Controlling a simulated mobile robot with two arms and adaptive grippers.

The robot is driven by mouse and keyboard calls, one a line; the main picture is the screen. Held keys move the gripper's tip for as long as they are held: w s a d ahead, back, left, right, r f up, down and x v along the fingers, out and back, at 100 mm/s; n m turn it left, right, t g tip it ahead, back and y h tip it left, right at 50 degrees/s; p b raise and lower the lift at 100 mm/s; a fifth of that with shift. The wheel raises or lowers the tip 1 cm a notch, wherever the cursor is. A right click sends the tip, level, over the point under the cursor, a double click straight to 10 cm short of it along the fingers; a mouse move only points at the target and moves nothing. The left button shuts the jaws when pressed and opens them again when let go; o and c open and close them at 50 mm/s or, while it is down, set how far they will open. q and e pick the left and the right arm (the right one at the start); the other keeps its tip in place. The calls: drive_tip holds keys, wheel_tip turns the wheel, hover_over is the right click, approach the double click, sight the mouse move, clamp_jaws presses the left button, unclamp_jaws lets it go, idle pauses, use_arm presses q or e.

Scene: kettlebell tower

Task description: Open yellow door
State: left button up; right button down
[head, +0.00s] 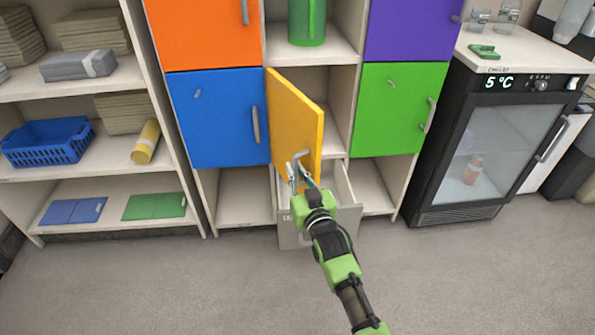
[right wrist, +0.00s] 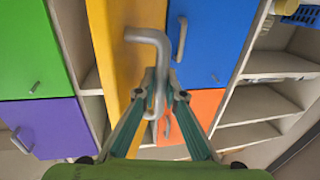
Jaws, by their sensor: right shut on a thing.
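The yellow door (head: 294,120) stands ajar in the middle of the cabinet, swung outward on its left side, with part of the compartment behind it showing. Its grey handle (head: 300,157) is near the lower free edge. My right gripper (head: 303,175) is at this handle, and its fingers are shut on it. In the right wrist view, the yellow door (right wrist: 120,60) runs down the middle and the bent metal handle (right wrist: 150,38) passes between the fingertips of my right gripper (right wrist: 159,90). My left gripper is not in view.
A drawer (head: 345,185) below the yellow door is pulled out, under my right gripper. The blue door (head: 215,120), orange door (head: 205,30), green door (head: 400,105) and purple door (head: 410,25) are shut. A chiller (head: 490,150) stands right. The floor (head: 180,290) in front is clear.

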drive_tip(key=shift+r, duration=0.1)
drive_tip(key=c, duration=2.4)
unclamp_jaws()
drive_tip(key=shift+s+d, duration=0.15)
drive_tip(key=shift+s, duration=0.3)
drive_tip(key=v, duration=1.1)
